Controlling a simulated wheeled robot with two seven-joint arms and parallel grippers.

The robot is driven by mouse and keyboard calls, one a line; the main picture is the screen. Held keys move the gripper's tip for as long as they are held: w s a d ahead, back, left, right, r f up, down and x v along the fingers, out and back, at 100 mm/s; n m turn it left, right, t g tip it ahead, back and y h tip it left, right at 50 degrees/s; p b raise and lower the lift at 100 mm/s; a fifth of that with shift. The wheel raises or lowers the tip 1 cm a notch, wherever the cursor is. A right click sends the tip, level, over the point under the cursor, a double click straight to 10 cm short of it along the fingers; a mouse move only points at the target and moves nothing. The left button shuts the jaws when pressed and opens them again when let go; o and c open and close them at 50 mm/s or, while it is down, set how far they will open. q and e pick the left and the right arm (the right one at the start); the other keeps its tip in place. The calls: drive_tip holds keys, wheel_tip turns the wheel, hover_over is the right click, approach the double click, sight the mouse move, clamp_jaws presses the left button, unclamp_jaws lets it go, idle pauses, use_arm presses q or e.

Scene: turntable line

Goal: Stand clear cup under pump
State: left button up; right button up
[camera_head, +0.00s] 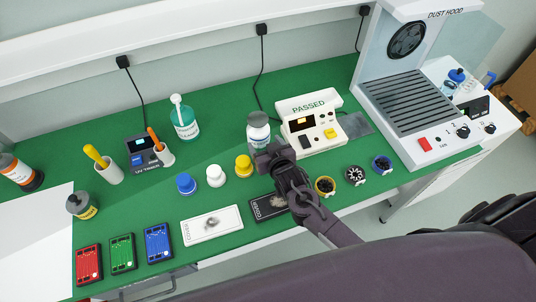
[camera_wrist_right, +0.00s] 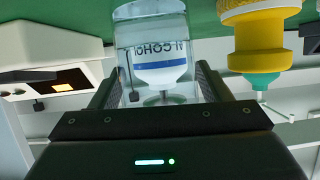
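The pump bottle (camera_head: 185,124), teal with a white nozzle, stands upright at the back of the green mat. A clear-walled container (camera_wrist_right: 122,50) lies between the fingertips of my right gripper (camera_wrist_right: 160,75) in the right wrist view. ALCOHOL lettering and a white shape show on or through it; I cannot tell which. In the head view a white-and-blue labelled bottle (camera_head: 258,128) stands just beyond my right gripper (camera_head: 266,152). The right fingers are spread apart on either side of the container, and no firm grip shows. I cannot pick out a separate clear cup in the head view. My left gripper is out of view.
Blue (camera_head: 186,184), white (camera_head: 216,176) and yellow (camera_head: 243,166) capped pots stand left of the right gripper. A PASSED tester (camera_head: 311,130) stands close on its right. A UV timer (camera_head: 146,157) stands by the pump bottle. Several small round pots line the right front edge.

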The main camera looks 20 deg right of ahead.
drive_tip(key=c, duration=0.9)
drive_tip(key=shift+r, duration=0.1)
wheel_tip(320, 180, up, 19)
drive_tip(key=b, duration=0.3)
drive_tip(key=shift+r, duration=0.2)
idle(0.4)
